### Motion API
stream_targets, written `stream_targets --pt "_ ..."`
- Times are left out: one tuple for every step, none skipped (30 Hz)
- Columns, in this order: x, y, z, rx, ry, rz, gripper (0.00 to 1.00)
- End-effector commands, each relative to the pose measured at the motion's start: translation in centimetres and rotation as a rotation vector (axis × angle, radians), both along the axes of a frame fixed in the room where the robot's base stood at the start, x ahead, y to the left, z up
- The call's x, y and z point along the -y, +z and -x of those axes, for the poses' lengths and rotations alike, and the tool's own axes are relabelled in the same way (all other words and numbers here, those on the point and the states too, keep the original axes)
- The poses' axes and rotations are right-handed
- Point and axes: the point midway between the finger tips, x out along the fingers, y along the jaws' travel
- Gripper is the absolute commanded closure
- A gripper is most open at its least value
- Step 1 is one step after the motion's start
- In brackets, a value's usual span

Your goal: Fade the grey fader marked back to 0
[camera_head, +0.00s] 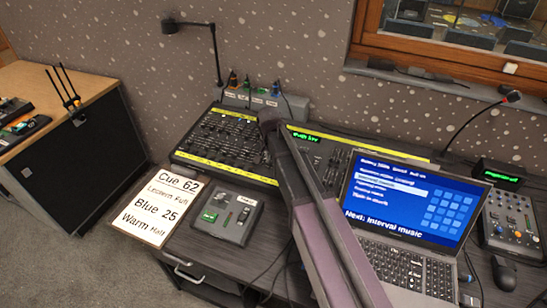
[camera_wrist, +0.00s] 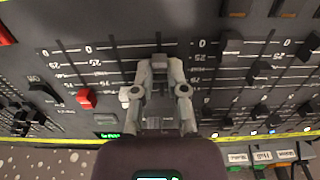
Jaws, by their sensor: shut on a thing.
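In the wrist view my gripper (camera_wrist: 159,66) is closed on a grey fader cap (camera_wrist: 159,60) on the dark console panel. The cap sits near the upper scale marks in that view, close to the row marked 0; its exact reading is partly hidden by the fingers. Its name label is not readable. A red fader cap (camera_wrist: 86,98) and a white fader cap (camera_wrist: 125,96) stand to the left of my fingers, lower down the scale. In the head view my gripper (camera_head: 268,122) reaches the fader console (camera_head: 185,156), and my arm hides the cap.
Dark fader caps (camera_wrist: 232,43) stand to the right of my gripper. A laptop (camera_head: 405,200) stands on the desk right of my arm. A small control box (camera_head: 225,228) and a cue sheet (camera_head: 160,207) lie in front of the console. A thin lamp (camera_head: 215,60) rises behind it.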

Motion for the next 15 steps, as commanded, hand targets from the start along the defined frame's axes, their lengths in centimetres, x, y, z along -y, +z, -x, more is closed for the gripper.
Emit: stream_targets --pt "0.0 -0.1 0.3 -0.002 0.0 0.002 1.0" --pt "0.0 -0.1 0.4 -0.002 0.0 0.002 1.0" --pt "-0.1 -0.1 0.6 -0.002 0.0 0.002 1.0" --pt "-0.1 -0.1 0.6 -0.002 0.0 0.002 1.0" --pt "-0.1 -0.1 0.7 -0.002 0.0 0.002 1.0" --pt "-0.2 -0.1 0.9 -0.002 0.0 0.002 1.0" --pt "-0.2 -0.1 1.0 -0.002 0.0 0.002 1.0" --pt "-0.3 -0.1 1.1 -0.002 -0.001 0.002 1.0" --pt "-0.3 -0.1 1.2 -0.002 -0.001 0.002 1.0" --pt "-0.4 -0.1 1.3 -0.002 -0.001 0.002 1.0" --pt "-0.4 -0.2 1.4 -0.002 -0.001 0.002 1.0" --pt "-0.4 -0.2 1.5 -0.002 -0.001 0.002 1.0" --pt "-0.5 -0.2 1.6 -0.002 -0.001 0.002 1.0" --pt "-0.5 -0.2 1.7 -0.002 -0.001 0.002 1.0" --pt "-0.6 -0.2 1.8 -0.002 -0.001 0.002 1.0"
